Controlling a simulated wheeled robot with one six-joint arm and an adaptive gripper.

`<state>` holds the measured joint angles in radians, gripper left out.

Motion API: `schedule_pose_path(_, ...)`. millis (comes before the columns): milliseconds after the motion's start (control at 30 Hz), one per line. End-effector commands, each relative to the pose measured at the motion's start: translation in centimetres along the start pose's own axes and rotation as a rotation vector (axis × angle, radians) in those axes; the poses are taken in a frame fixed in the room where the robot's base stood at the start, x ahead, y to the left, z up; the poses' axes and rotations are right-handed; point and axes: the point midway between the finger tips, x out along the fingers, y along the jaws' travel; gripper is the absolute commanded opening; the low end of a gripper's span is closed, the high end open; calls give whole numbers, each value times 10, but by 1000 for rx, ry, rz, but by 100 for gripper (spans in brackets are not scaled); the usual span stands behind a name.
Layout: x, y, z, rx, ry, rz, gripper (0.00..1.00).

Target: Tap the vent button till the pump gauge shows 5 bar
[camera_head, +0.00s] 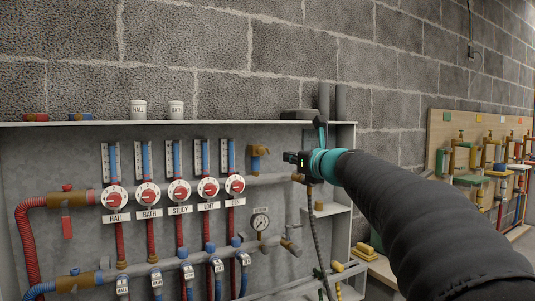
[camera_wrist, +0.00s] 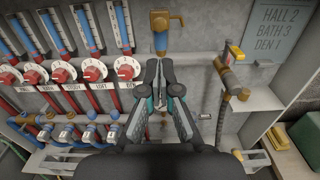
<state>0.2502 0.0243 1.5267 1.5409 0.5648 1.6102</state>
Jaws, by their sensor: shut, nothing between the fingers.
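The pump gauge (camera_head: 260,222) is a small round white dial on the back panel, below the main pipe and right of the row of red dials. Its needle is too small to read. I cannot make out the vent button for certain in either view. My gripper (camera_head: 290,157) is in front of the panel, above and right of the gauge in the head view. In the wrist view my gripper (camera_wrist: 160,64) has its fingertips together and empty, just below a brass valve (camera_wrist: 159,22). The gripper covers the gauge's area there.
Several red dials (camera_head: 179,191) with level tubes line the manifold at left. A grey sign (camera_wrist: 280,30) reads HALL 2, BATH 3, DEN 1. A hose (camera_wrist: 220,115) hangs at right.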

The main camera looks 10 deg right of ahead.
Motion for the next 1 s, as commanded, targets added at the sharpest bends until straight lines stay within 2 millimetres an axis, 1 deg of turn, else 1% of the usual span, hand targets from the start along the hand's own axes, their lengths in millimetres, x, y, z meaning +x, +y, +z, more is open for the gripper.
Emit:
schedule_pose_path(167, 1, 0, 0, -2, 1, 0, 0)
schedule_pose_path(267, 7, 0, 0, -2, 1, 1, 0)
schedule_pose_path(333, 14, 0, 0, -2, 1, 2, 0)
schedule_pose_path(467, 35, 0, 0, -3, 2, 2, 0)
schedule_pose_path(800, 98, 0, 0, -3, 2, 2, 0)
schedule_pose_path(1000, 125, 0, 0, -4, 1, 1, 0)
